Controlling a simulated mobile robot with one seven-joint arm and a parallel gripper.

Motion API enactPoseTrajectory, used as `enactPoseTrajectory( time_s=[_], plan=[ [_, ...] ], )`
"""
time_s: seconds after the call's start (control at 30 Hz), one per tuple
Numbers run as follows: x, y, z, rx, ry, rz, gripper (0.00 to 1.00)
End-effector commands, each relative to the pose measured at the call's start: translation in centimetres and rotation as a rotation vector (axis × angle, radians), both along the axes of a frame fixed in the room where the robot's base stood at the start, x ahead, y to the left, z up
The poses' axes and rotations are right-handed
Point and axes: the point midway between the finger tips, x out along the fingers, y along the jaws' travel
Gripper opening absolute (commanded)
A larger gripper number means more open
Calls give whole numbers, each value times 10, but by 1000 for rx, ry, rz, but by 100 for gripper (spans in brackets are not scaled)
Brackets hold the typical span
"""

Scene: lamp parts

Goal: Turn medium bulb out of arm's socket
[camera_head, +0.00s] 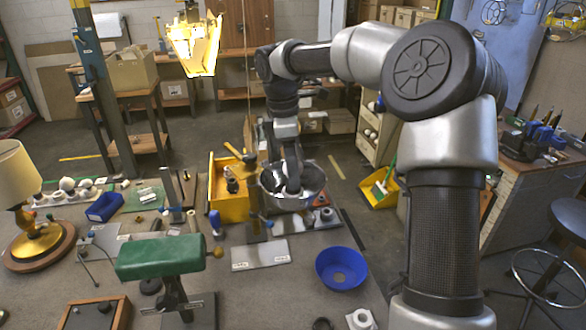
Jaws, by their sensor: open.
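My gripper (291,188) points down into a silver, bowl-like lamp shade (314,176) on the workbench, just right of the yellow wooden box. Its fingertips are inside the shade's rim and it is open. The medium bulb and the arm's socket cannot be made out. If they are inside the shade, my fingers and the shade wall hide them. I cannot tell whether the fingers touch anything. Several white round bulbs (67,184) sit in a row at the left of the bench.
A yellow box (228,205) stands close left of the shade. A blue bowl (341,268) lies in front, right of a flat grey plate (260,254). A green padded block (160,255) and a table lamp (22,190) stand to the left.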

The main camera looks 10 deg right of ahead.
Motion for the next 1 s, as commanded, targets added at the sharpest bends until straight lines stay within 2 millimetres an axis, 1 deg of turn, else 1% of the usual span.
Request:
enactPoseTrajectory(
  time_s=[0.17, 0.2, 0.27, 0.3, 0.37, 0.47, 0.53, 0.57, 0.8, 0.9, 1.0],
  plan=[
    [0, 0, 0, 1, 0, -10, 49],
    [0, 0, 0, 1, 0, -10, 46],
    [0, 0, 0, 0, 1, -9, 36],
    [0, 0, 0, 1, 0, -8, 29],
    [0, 0, 0, 1, 0, -8, 20],
    [0, 0, 0, 0, 1, -3, 20],
    [0, 0, 0, 0, 0, 34, 20],
    [0, 0, 0, 0, 0, 67, 20],
    [0, -1, 0, 1, 1, 468, 20],
    [-1, 0, 0, 1, 2, 565, 20],
    [0, 0, 0, 2, 2, 598, 20]
  ],
)
